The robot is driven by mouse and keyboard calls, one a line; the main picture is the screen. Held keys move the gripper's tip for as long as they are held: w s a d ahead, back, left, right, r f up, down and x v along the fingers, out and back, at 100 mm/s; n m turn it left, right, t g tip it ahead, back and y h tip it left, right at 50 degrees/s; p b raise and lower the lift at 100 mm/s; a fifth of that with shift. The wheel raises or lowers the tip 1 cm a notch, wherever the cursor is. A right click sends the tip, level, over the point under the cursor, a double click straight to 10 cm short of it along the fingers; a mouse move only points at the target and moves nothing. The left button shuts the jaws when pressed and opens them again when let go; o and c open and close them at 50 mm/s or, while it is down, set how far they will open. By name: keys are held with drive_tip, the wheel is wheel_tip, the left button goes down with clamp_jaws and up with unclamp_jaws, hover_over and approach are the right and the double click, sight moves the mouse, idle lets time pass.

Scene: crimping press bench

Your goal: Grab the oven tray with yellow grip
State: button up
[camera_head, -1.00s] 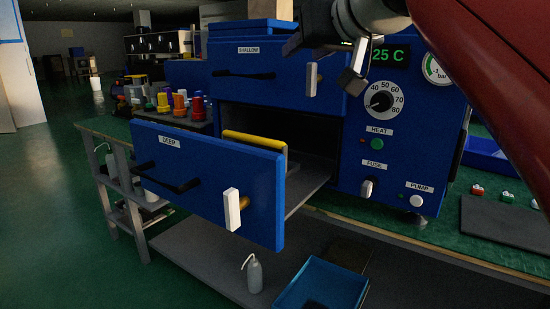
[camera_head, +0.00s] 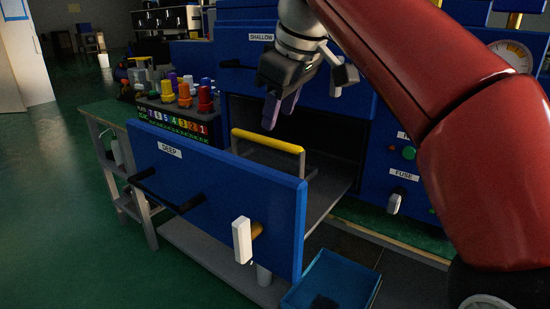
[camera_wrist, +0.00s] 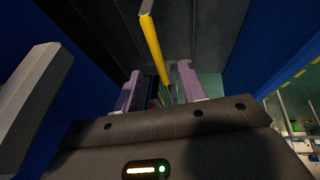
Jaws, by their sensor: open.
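The yellow grip (camera_head: 268,140) is a horizontal bar on grey uprights, standing on the oven tray (camera_head: 322,196) just behind the open DEEP door. It also shows in the wrist view as a yellow bar (camera_wrist: 153,48) beyond the fingers. My gripper (camera_head: 281,112) is above and behind the grip in the head view, with its purple fingers pointing down. In the wrist view the fingers (camera_wrist: 160,90) stand apart with nothing held between them. Most of the tray surface is hidden by the door.
The blue DEEP door (camera_head: 215,195) stands out in front, with black handles and a white latch (camera_head: 242,240). The SHALLOW door (camera_head: 232,60) is above the oven opening. Coloured plugs (camera_head: 185,95) stand at the left. A blue bin (camera_head: 332,283) is below.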

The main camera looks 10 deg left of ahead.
sight(271, 139)
drive_tip(key=b+x, duration=0.1)
drive_tip(key=x, duration=0.2)
drive_tip(key=b+x, duration=0.1)
drive_tip(key=x, duration=0.3)
drive_tip(key=shift+w+f, duration=0.15)
drive_tip(key=shift+w, duration=0.2)
clamp_jaws()
